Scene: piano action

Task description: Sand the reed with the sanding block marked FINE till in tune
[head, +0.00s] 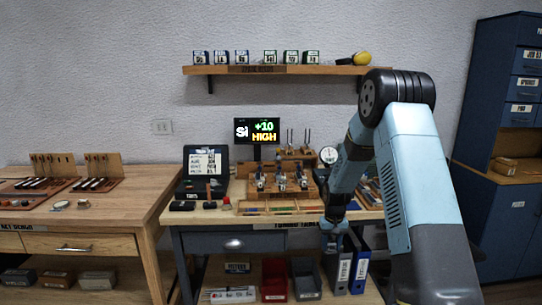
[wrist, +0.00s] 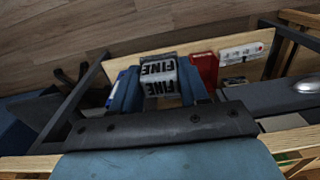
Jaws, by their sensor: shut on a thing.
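The sanding block marked FINE (wrist: 158,68) sits between the fingers of my gripper (wrist: 157,88) in the wrist view, its white label facing the camera. My gripper is shut on it. In the head view my gripper (head: 335,228) hangs at the front edge of the tuning bench (head: 205,224), and the block cannot be made out there. A display (head: 257,131) above the bench reads "Si +10 HIGH". Small fixtures (head: 282,180) stand in a wooden rack on the bench; the reed is too small to tell.
A round dial gauge (head: 328,155) stands close left of my arm. A dark board with a list (head: 206,165) stands on the bench's left. A wall shelf (head: 280,69) hangs above.

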